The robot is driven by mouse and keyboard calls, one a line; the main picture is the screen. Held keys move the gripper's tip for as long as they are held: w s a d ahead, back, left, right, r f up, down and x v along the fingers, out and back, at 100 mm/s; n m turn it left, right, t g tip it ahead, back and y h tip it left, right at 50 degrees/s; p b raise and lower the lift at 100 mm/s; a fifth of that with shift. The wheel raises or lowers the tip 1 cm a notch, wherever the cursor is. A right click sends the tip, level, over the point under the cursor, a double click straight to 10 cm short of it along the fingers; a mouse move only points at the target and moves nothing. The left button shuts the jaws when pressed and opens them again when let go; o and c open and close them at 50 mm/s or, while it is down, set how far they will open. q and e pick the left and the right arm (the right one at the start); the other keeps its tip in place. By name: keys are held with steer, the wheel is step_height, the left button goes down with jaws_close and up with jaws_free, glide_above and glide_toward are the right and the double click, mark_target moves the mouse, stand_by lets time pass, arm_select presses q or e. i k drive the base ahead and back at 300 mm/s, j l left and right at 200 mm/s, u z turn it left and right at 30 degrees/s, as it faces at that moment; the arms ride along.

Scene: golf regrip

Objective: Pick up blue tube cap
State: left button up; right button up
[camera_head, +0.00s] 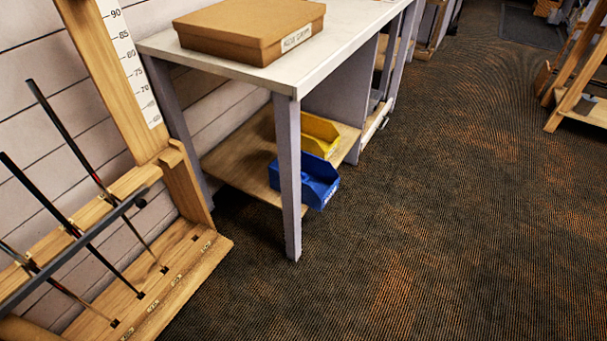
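No blue tube cap can be made out in the head view. A blue open-front bin (318,184) sits on the wooden lower shelf of a white-topped table, at its near edge. What the bin holds, if anything, is too small to tell. Neither of my grippers shows in this view.
A brown box (250,28) lies on the white tabletop (348,38). A yellow bin (318,134) stands behind the blue one. A wooden rack (160,275) with several golf shafts is at the left. A wooden stand (575,85) is far right. The dark carpet (430,200) is clear.

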mark_target(304, 177)
steer(key=i+l+u, duration=0.15)
steer(key=i, duration=0.3)
steer(key=i+l+u, duration=0.15)
steer(key=i, duration=0.25)
steer(key=i+l+u, duration=0.2)
steer(key=i, duration=0.2)
steer(key=u, duration=0.75)
